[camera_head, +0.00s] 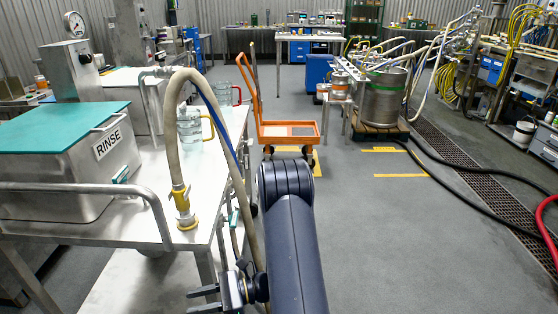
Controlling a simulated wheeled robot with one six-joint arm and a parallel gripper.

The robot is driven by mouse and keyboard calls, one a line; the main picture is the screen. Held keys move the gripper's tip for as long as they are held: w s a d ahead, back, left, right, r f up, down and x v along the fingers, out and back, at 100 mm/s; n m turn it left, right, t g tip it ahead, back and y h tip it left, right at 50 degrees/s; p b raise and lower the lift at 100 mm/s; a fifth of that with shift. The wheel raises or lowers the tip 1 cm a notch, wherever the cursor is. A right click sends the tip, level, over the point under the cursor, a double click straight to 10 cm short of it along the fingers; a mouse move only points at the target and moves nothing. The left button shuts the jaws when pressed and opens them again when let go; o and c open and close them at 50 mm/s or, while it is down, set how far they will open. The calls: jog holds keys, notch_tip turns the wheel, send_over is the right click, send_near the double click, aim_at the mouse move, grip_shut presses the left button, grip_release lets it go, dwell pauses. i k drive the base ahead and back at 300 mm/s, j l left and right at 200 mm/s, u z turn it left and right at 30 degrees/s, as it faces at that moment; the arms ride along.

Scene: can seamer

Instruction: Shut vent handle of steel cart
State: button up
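The steel cart (115,212) stands at the left, with a steel tank (65,180) marked RINSE under a teal lid on its top. A small teal handle (121,175) shows at the tank's lower right side. Another teal handle (233,218) shows on a thin pipe by the cart's right edge. I cannot tell which is the vent handle, nor how far either is turned. My gripper (196,300) is at the bottom, right of the cart and below both handles. Its two dark fingers point left, apart, with nothing seen between them.
A beige hose (172,110) loops up from a yellow-collared fitting (182,205) on the cart top and hangs near my arm. Glass jugs (190,128) stand behind it. An orange trolley (288,132) stands ahead. The floor right of my arm is clear up to the black hoses (465,210).

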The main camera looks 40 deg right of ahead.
aim_at(245, 162)
jog(key=i+l, duration=0.1)
jog(key=l, duration=0.25)
jog(key=i+l+z, duration=0.15)
jog(key=l, duration=0.25)
jog(key=i+l, duration=0.15)
jog(key=l, duration=0.2)
jog(key=i+l+z, duration=0.1)
jog(key=l, duration=0.25)
jog(key=i+l, duration=0.15)
jog(key=l, duration=0.2)
jog(key=i+l+z, duration=0.15)
jog(key=l, duration=0.2)
jog(key=i+j+z, duration=0.15)
jog(key=i+j, duration=0.45)
jog(key=i, duration=0.2)
